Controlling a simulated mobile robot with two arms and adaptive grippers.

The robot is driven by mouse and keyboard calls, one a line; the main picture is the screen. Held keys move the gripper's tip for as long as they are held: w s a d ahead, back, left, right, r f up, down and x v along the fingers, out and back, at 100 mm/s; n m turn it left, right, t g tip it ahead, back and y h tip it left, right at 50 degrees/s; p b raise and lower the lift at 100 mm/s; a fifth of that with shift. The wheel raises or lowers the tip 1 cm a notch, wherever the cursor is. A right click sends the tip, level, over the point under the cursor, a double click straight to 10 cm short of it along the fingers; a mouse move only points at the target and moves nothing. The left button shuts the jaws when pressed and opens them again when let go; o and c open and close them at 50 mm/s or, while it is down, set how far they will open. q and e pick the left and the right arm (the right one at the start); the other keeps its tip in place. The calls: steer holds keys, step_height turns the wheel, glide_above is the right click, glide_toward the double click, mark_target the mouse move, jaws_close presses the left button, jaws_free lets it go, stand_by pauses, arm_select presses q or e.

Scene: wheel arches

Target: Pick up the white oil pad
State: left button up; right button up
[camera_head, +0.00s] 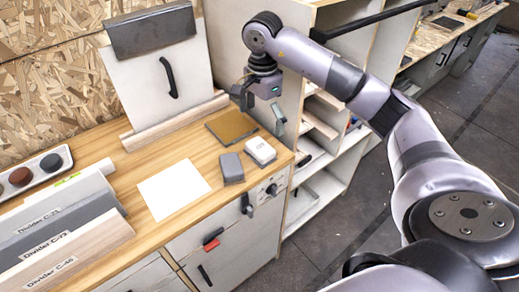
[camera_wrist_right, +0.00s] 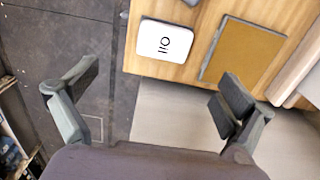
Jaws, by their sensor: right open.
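The white oil pad (camera_head: 261,151) is a small white block with dark marks on top. It lies on the wooden bench near its right edge. It also shows near the top of the right wrist view (camera_wrist_right: 166,41). My right gripper (camera_head: 262,112) is open and empty, above the bench's back right edge, behind and above the pad. In the right wrist view its fingers (camera_wrist_right: 158,90) are spread wide, with the pad beyond them and not between them. My left gripper is not in view.
A grey block (camera_head: 231,168) lies close left of the pad. A brown-gold plate (camera_head: 231,127) lies behind it. A white sheet (camera_head: 173,189) lies further left, with labelled dividers (camera_head: 62,235) beyond. A shelf unit (camera_head: 325,130) stands at the bench's right end.

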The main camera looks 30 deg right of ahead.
mark_target(260, 146)
step_height(260, 146, down, 6)
steer(key=shift+f+p, duration=0.1)
steer(key=shift+p, duration=0.55)
steer(key=f, duration=0.1)
steer(key=f+p, duration=0.2)
steer(key=f, duration=0.1)
steer(key=shift+w+a+f, duration=0.1)
steer(key=shift+w+a, duration=0.05)
steer(key=shift+w, duration=0.1)
steer(key=shift+f, duration=0.5)
steer(key=shift+c, duration=0.5)
steer(key=c, duration=1.3)
steer(key=shift+r, duration=0.15)
